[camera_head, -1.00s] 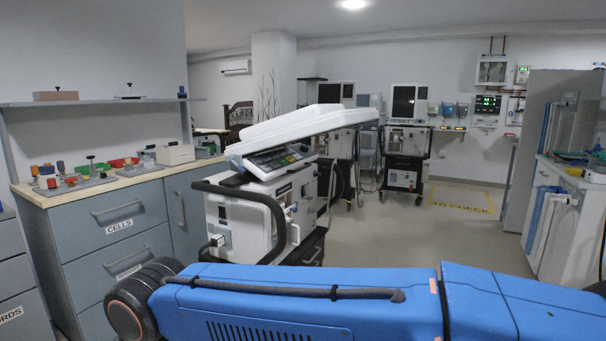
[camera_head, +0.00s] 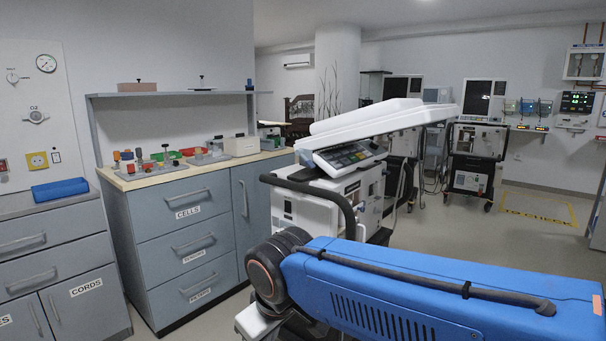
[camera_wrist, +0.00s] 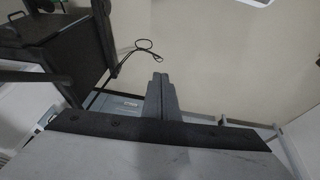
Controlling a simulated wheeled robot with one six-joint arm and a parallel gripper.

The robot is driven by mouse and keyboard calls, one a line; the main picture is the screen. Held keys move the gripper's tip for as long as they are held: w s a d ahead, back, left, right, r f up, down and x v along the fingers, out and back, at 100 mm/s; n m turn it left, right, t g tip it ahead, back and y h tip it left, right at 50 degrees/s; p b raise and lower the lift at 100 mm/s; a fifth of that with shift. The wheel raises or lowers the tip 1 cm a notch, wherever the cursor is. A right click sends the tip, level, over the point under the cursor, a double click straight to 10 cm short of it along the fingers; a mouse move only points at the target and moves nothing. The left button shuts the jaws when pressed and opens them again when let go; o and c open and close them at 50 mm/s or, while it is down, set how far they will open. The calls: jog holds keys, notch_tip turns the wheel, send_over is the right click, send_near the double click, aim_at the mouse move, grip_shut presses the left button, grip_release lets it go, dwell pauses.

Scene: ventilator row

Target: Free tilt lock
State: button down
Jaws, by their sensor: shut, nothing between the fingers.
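The nearest ventilator (camera_head: 325,205) stands in the middle of the head view, with a white body, a black curved handle (camera_head: 318,190) and a keypad panel (camera_head: 347,156). Its large flat white top (camera_head: 375,122) is tilted, its right end higher. I cannot make out a tilt lock on it. My gripper (camera_wrist: 158,80) shows in the wrist view with its grey fingers together and empty, over pale floor. It is not visible in the head view, where my blue arm covers the lower right and hides the ventilator's lower part.
A grey drawer cabinet (camera_head: 190,250) with small parts on top stands left of the ventilator. A lower cabinet (camera_head: 50,262) holds a blue tray (camera_head: 60,189). More ventilators (camera_head: 476,150) stand behind. Floor is free around the yellow marked area (camera_head: 540,208). A looped dark cable (camera_wrist: 140,46) lies ahead of the gripper.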

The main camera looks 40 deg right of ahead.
jog(key=w+d+r+n+g+h, duration=0.1)
jog(key=w+d+g+h, duration=0.15)
jog(key=d, duration=0.35)
jog(key=w+d+r+n+g+h, duration=0.1)
jog(key=w+d+r+n+h, duration=0.15)
jog(key=d, duration=0.25)
jog(key=n+g+h, duration=0.1)
jog(key=n+h, duration=0.5)
jog(key=h, duration=0.8)
send_near(307, 160)
notch_tip(307, 160, down, 4)
jog(key=a, duration=0.3)
jog(key=shift+w+d, duration=0.1)
jog(key=shift+d, duration=0.05)
jog(key=shift+s+d+r, duration=0.1)
jog(key=shift+d+r, duration=0.25)
jog(key=shift+d, duration=1.3)
jog(key=shift+s+d+r, duration=0.1)
jog(key=shift+d+r, duration=0.25)
jog(key=shift+d, duration=1.3)
jog(key=shift+s+d+r, duration=0.1)
jog(key=shift+d+r, duration=0.25)
jog(key=shift+d, duration=1.25)
